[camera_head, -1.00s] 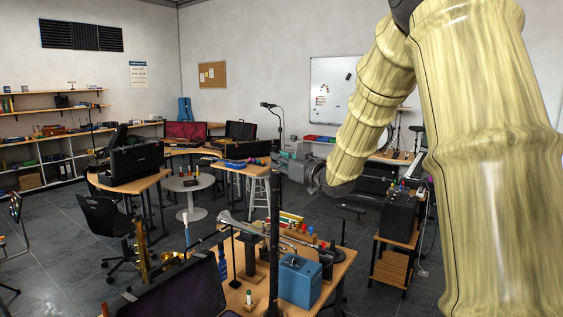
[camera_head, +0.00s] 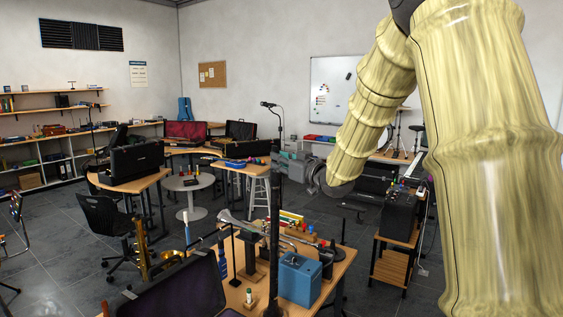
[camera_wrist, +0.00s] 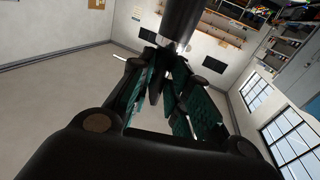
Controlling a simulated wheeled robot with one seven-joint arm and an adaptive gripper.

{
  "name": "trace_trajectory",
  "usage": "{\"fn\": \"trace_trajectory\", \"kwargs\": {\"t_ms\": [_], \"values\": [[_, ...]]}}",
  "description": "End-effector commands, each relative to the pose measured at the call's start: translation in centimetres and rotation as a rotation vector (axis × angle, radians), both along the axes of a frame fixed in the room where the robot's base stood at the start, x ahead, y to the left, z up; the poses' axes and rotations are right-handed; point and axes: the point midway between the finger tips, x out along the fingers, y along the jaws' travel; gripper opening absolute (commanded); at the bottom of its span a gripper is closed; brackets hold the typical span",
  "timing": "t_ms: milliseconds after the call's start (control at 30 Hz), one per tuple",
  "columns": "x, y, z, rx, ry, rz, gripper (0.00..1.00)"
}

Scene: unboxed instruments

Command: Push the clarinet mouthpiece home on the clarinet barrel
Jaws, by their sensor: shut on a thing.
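In the wrist view my gripper (camera_wrist: 168,68) is shut, its green-padded fingers closing around a dark, narrow piece that looks like the clarinet mouthpiece (camera_wrist: 155,86). The fingers hide much of it. Just beyond the fingertips a thick dark cylinder, perhaps the clarinet barrel (camera_wrist: 182,18), runs out of the top edge. I cannot tell whether the two touch or how deep one sits in the other. In the head view my gripper is not visible and neither piece can be made out for sure.
A wooden bench (camera_head: 340,268) in front holds a blue box (camera_head: 299,280), stands and instruments. A small wooden cart (camera_head: 393,262) stands to the right.

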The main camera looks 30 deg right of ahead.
Motion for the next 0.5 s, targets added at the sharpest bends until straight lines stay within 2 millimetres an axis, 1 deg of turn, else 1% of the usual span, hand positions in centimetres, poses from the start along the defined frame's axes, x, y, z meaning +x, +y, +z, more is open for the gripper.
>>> {"fn": "trace_trajectory", "kwargs": {"t_ms": [33, 233, 267, 333, 367, 400, 500], "values": [[-0.07, -0.01, -0.54, 0.001, 0.008, -0.001, 0.00], [-0.08, -0.03, -0.64, 0.001, 0.010, -0.001, 0.00], [-0.08, -0.03, -0.64, 0.002, 0.010, -0.001, 0.24], [-0.08, -0.03, -0.60, 0.001, 0.009, -0.001, 0.37], [-0.08, -0.02, -0.57, 0.001, 0.009, -0.001, 0.42], [-0.07, -0.02, -0.54, 0.001, 0.008, -0.001, 0.44], [-0.06, 0.00, -0.48, 0.001, 0.007, 0.000, 0.44]]}}
